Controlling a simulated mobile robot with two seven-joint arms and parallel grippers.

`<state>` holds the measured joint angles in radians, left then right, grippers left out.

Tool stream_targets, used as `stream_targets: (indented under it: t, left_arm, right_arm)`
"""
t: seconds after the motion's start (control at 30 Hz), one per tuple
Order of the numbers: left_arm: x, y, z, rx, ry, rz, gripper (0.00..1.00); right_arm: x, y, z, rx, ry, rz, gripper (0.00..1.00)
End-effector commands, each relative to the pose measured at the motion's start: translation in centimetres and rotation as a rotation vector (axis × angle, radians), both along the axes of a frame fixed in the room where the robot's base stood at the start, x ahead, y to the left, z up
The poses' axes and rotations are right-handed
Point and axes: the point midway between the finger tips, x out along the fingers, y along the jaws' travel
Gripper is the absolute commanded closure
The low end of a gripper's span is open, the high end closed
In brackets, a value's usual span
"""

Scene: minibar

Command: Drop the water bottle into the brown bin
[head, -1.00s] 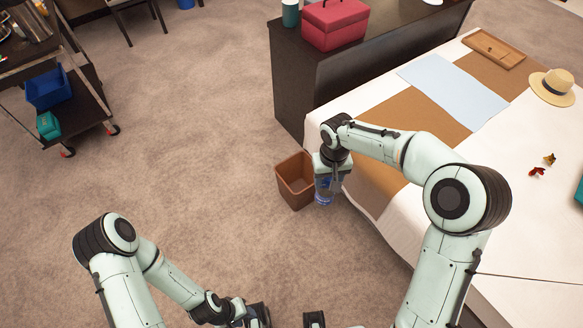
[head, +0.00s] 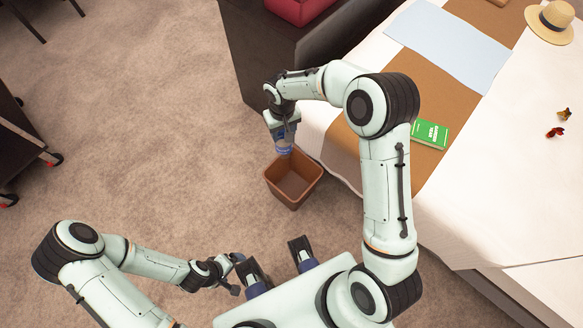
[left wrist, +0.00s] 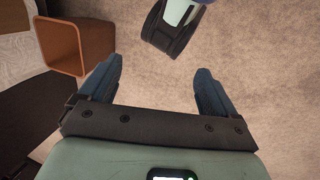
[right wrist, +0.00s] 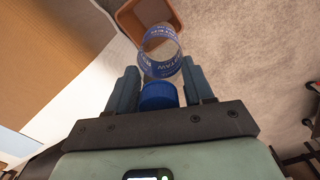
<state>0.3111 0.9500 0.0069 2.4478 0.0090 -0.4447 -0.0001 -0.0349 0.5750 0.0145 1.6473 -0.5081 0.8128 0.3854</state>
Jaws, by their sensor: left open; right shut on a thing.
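The brown bin (head: 294,201) stands on the carpet beside the bed, with its open top facing up. My right gripper (head: 283,133) is shut on the water bottle (head: 284,146), above the bin's far-left rim in the head view. The right wrist view shows the bottle's blue cap (right wrist: 158,97) between the fingers and its clear body with a blue label pointing towards the bin (right wrist: 128,18). The bottle partly covers the bin there. My left gripper (left wrist: 160,75) is open and empty over the carpet; the bin (left wrist: 75,72) shows at that view's upper left.
The bed (head: 478,190) is to the right of the bin, with a green book (head: 430,134) and a straw hat (head: 551,21) on it. A dark cabinet (head: 240,55) stands behind the bin. A dark cart (head: 22,140) is at the far left. Open carpet lies left of the bin.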

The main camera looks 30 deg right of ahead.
Motion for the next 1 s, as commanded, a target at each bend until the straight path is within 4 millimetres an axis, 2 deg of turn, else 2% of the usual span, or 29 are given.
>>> stream_targets:
  t: [0.03,0.1,0.3,0.4,0.5,0.6,0.87,1.0]
  left_arm:
    - [0.3,0.3,-2.6,0.009,-0.018,0.009,0.09]
    - [1.3,0.8,-4.5,0.022,-0.05,0.021,0.09]
    - [4.0,1.9,-9.4,0.055,-0.128,0.05,0.09]
    - [5.1,2.3,-11.2,0.067,-0.157,0.061,0.09]
    - [6.0,2.6,-12.3,0.077,-0.179,0.068,0.09]
    - [6.5,2.8,-12.9,0.083,-0.193,0.073,0.09]
    - [7.2,3.2,-13.5,0.092,-0.213,0.081,0.09]
    - [8.2,3.8,-14.4,0.106,-0.235,0.091,0.09]
  right_arm:
    - [-0.1,-0.4,-4.7,-0.004,0.008,-0.007,0.91]
    - [0.2,-1.3,-8.8,-0.005,0.007,-0.019,0.91]
    - [1.0,-4.0,-19.8,-0.005,0.005,-0.04,0.91]
    - [1.4,-5.2,-23.7,-0.003,0.003,-0.041,0.91]
    - [1.7,-6.2,-26.3,-0.002,0.001,-0.04,0.91]
    - [1.9,-6.7,-27.7,0.0,0.0,-0.036,0.91]
    - [2.0,-7.0,-29.0,0.0,-0.003,-0.034,0.91]
    - [1.9,-7.0,-30.4,0.0,-0.001,-0.034,0.91]
